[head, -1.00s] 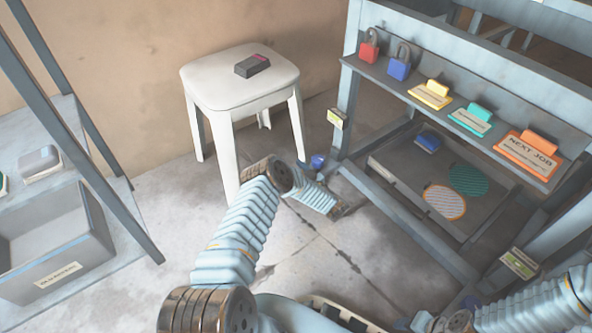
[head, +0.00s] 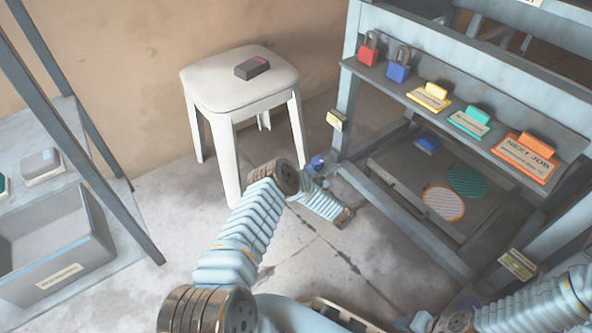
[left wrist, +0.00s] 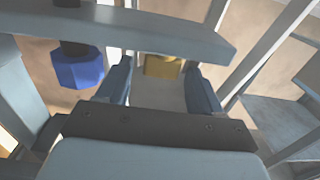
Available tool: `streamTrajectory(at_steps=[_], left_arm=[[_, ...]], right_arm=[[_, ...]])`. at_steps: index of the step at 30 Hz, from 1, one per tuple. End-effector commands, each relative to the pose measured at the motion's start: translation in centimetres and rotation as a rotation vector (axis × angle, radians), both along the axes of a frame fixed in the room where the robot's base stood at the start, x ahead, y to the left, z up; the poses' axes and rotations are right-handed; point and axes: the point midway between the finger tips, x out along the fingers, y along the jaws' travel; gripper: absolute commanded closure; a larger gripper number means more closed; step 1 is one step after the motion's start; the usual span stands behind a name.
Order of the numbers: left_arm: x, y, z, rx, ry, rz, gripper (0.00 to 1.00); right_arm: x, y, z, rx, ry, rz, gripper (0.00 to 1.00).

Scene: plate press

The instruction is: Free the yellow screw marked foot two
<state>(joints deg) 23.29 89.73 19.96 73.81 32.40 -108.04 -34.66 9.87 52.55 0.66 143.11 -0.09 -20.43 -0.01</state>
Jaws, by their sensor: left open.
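A yellow block-like screw head (left wrist: 162,66) shows below a grey beam in the left wrist view. My left gripper (left wrist: 157,72) is open, with one blue finger on each side of the yellow head and a visible gap to each. No marking on the screw is readable. A blue faceted screw head (left wrist: 78,70) hangs on a dark stem to the left, outside the fingers. In the head view a blue foot (head: 318,162) shows by the press's near-left leg; the yellow screw is not visible there. My left fingers are hidden in the head view, and my right gripper is out of view.
The press frame (head: 345,110) carries red (head: 368,50) and blue (head: 398,66) padlocks and several coloured tags on its shelf. A grey beam (left wrist: 150,32) crosses above my left fingers. A white stool (head: 240,95) holds a dark block. Floor between stool and press is open.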

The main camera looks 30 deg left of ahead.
Motion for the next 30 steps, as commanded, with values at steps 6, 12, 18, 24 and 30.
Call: streamTrajectory(at_steps=[6,12,18,24,30], left_arm=[[-2.0,-5.3,0.2,-0.001,0.001,-0.005,0.34],[-3.3,-8.7,0.3,0.001,0.001,-0.004,0.34],[-3.9,-9.8,0.0,0.001,0.001,0.000,0.34],[-3.9,-9.8,0.0,0.001,0.000,0.001,0.34],[-3.9,-9.7,0.0,0.001,0.000,0.001,0.34]], right_arm=[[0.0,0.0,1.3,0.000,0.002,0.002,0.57],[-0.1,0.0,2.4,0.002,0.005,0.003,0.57],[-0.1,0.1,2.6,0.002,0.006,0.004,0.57],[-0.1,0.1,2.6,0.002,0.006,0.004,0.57],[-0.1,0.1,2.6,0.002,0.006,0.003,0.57]])
